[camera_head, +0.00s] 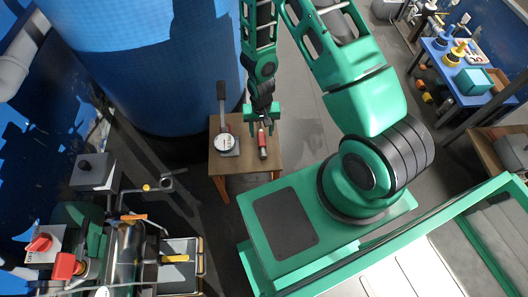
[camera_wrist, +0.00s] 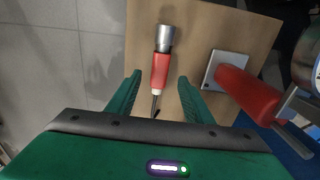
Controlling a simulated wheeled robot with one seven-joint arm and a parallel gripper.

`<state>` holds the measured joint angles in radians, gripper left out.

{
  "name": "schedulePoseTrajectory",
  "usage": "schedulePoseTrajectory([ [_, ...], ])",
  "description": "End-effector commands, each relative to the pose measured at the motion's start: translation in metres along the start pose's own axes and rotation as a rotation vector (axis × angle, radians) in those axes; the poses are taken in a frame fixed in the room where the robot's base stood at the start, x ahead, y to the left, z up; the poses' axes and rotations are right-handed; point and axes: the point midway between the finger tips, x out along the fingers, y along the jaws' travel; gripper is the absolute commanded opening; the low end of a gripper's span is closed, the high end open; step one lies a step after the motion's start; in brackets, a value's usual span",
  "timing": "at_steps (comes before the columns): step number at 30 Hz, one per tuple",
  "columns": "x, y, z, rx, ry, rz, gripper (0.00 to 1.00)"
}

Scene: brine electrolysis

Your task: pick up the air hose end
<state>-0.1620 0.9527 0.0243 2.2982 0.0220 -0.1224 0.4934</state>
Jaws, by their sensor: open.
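The air hose end is a red sleeve with a silver metal tip (camera_wrist: 161,70). It lies on a small wooden table, and in the head view its red part (camera_head: 262,141) shows just beyond my fingers. My gripper (camera_wrist: 159,77) is open, with one green finger on each side of the red sleeve and a gap to both. In the head view my gripper (camera_head: 261,127) points down over the table. The thin dark rear end of the piece runs back toward my palm. Whether the fingertips reach down to its height is unclear.
The wooden table (camera_head: 230,164) also holds a pump-like tool with a round white gauge (camera_head: 224,142) and an upright lever, close to the left. Its red part (camera_wrist: 246,92) is right of my fingers in the wrist view. A large blue tank (camera_head: 150,70) stands behind.

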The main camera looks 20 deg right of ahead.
Motion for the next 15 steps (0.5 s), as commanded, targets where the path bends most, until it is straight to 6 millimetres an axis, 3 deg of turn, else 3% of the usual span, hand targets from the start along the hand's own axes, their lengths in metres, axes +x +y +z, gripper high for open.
schedulePoseTrajectory([
  [9,0.038,0.002,-0.006,0.001,-0.002,0.002,0.47],
  [15,0.048,0.001,-0.006,0.001,-0.001,0.001,0.47],
])
